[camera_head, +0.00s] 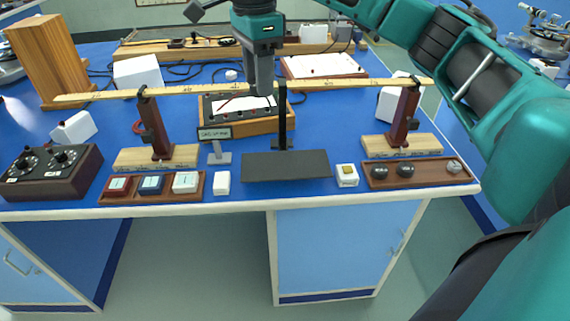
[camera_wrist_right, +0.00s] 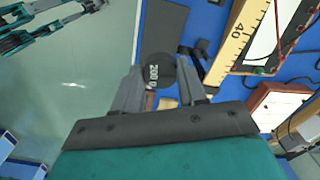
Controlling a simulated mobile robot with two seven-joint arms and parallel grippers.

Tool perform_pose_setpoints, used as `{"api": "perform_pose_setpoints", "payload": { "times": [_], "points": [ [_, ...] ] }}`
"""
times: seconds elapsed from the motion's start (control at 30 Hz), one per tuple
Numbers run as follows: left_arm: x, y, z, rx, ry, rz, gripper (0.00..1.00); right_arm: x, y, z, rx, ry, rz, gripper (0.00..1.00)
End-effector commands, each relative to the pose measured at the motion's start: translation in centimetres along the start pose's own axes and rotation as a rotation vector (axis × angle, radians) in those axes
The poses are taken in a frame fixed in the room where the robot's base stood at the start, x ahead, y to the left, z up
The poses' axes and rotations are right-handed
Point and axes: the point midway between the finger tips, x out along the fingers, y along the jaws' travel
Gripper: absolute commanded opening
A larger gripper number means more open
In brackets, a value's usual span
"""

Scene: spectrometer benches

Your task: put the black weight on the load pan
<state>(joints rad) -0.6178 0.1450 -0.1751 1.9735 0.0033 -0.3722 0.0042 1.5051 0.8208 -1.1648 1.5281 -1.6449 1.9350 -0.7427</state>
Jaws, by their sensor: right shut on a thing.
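My right gripper (camera_head: 263,91) points down over the middle of the bench, close to the ruler beam. In the right wrist view its fingers (camera_wrist_right: 165,92) are shut on a round black weight (camera_wrist_right: 160,72) marked 200 g. In the head view I cannot make out this weight at the fingertips. A dark flat plate (camera_head: 286,166), which may be the load pan, is at the front of the bench, below and in front of the gripper. It also shows in the right wrist view (camera_wrist_right: 164,28), beyond the weight and apart from it. My left gripper is not seen.
The ruler beam (camera_head: 190,90) spans two brown posts on wooden bases. A black upright (camera_head: 283,118) stands behind the plate. A wooden tray (camera_head: 430,174) at right holds two dark weights and a silvery one. A small white block (camera_head: 347,176) sits between tray and plate.

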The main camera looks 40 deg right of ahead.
Motion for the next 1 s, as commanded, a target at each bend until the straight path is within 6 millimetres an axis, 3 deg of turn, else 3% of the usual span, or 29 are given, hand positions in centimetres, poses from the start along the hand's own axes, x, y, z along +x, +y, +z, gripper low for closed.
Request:
{"api": "perform_pose_setpoints", "payload": {
  "times": [0.13,0.27,0.7,0.83,1.0],
  "points": [
    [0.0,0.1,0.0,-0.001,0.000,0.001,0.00,-1.5,-0.4,-0.7,0.162,-0.011,0.001,0.04],
    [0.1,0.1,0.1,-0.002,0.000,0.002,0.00,-0.7,-0.5,-0.9,0.210,-0.013,0.005,0.04],
    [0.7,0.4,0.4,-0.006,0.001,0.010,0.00,10.5,-0.3,-0.8,0.210,-0.011,0.007,0.04],
    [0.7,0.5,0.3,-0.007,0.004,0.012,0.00,12.8,-0.4,-0.8,0.210,-0.012,0.005,0.04],
    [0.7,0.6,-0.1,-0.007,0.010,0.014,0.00,14.1,-0.4,-0.7,0.210,-0.013,0.004,0.04]
  ]
}}
